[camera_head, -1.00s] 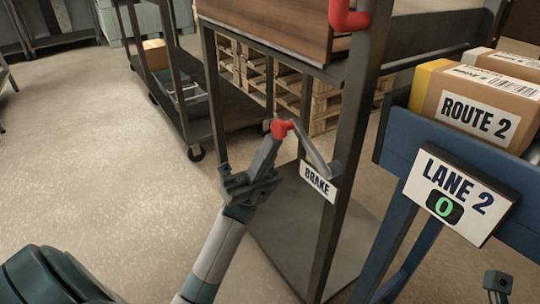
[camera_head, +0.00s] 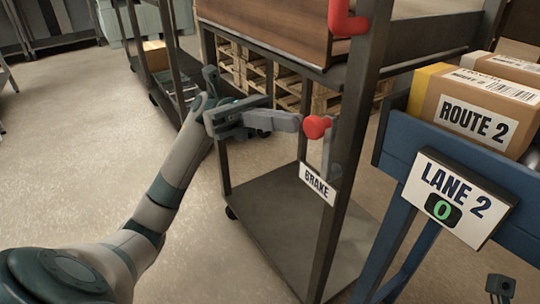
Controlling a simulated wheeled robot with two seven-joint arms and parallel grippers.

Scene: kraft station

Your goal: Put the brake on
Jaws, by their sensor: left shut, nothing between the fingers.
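The brake lever is a grey arm (camera_head: 328,150) with a red knob (camera_head: 316,127) on top. It stands about upright on the cart's dark post, beside a white BRAKE label (camera_head: 317,183). My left gripper (camera_head: 298,122) reaches in from the left at knob height, its fingers shut and empty. Its fingertips are at the left side of the knob; I cannot tell whether they touch it. My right gripper (camera_head: 499,286) shows only as a small dark piece at the lower right corner, and its fingers cannot be made out.
The cart has a lower shelf (camera_head: 290,215) and a red handle (camera_head: 346,18) higher on its post. A blue lane stand (camera_head: 398,150) with a LANE 2 sign (camera_head: 455,195) and ROUTE 2 box (camera_head: 470,110) is at the right. Floor at left is clear.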

